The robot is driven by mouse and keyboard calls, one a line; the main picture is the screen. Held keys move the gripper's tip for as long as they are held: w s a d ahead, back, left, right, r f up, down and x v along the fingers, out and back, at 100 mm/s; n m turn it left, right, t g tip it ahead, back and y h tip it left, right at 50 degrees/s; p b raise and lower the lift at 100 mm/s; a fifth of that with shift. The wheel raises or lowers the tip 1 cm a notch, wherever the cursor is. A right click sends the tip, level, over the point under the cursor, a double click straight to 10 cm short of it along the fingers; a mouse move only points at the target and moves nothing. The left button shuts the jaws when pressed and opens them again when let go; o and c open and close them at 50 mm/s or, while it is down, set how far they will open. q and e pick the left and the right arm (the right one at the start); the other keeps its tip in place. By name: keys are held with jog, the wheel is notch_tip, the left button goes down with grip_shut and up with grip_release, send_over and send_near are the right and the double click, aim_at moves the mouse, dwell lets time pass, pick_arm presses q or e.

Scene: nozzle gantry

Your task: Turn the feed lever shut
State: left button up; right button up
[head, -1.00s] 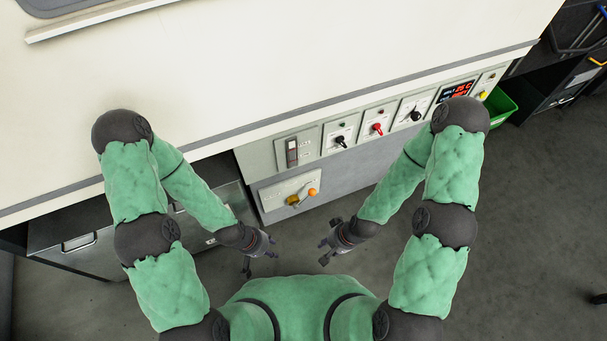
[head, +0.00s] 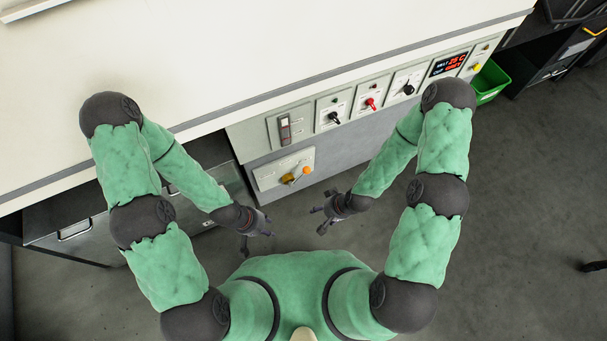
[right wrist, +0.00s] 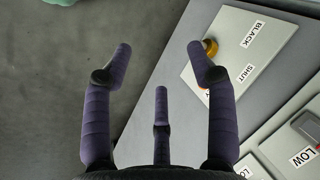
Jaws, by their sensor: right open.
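The feed lever (head: 297,175) sits on a small pale panel (head: 268,177) low on the cabinet front. It has a yellow hub at the left and an orange knob at the right end. In the right wrist view the lever's yellow part (right wrist: 210,47) shows at the panel's edge, partly hidden by a finger, near labels reading BLACK and SHUT. My right gripper (head: 322,218) is open and empty, below and right of the lever and apart from it. My left gripper (head: 258,238) is below and left of the lever, with its fingers apart and nothing between them.
Above the lever, an upper panel carries a slider (head: 284,129), a black knob (head: 334,117), a red knob (head: 371,103), another black knob (head: 408,89) and a red display (head: 450,64). A wide white worktop (head: 230,60) overhangs it. A green bin (head: 489,82) stands at the right.

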jog(key=w+d+f+n+t+y+b, duration=0.1)
jog(key=w+f+n+t, duration=0.1)
jog(key=w+f+t, duration=0.55)
jog(key=n+t+y+b, duration=0.3)
jog(key=n+t+y, duration=0.1)
jog(key=t, duration=0.2)
send_near(306, 171)
jog(key=b+x, duration=0.1)
jog(key=x, duration=0.2)
jog(key=f+x, duration=0.1)
jog(key=x, duration=0.3)
jog(key=b+x, duration=0.1)
jog(key=x, duration=0.2)
jog(key=shift+w+d+f+b, duration=0.2)
jog(key=shift+w+f+b, duration=0.15)
jog(key=shift+w, duration=0.2)
jog(key=shift+c, duration=0.3)
grip_shut()
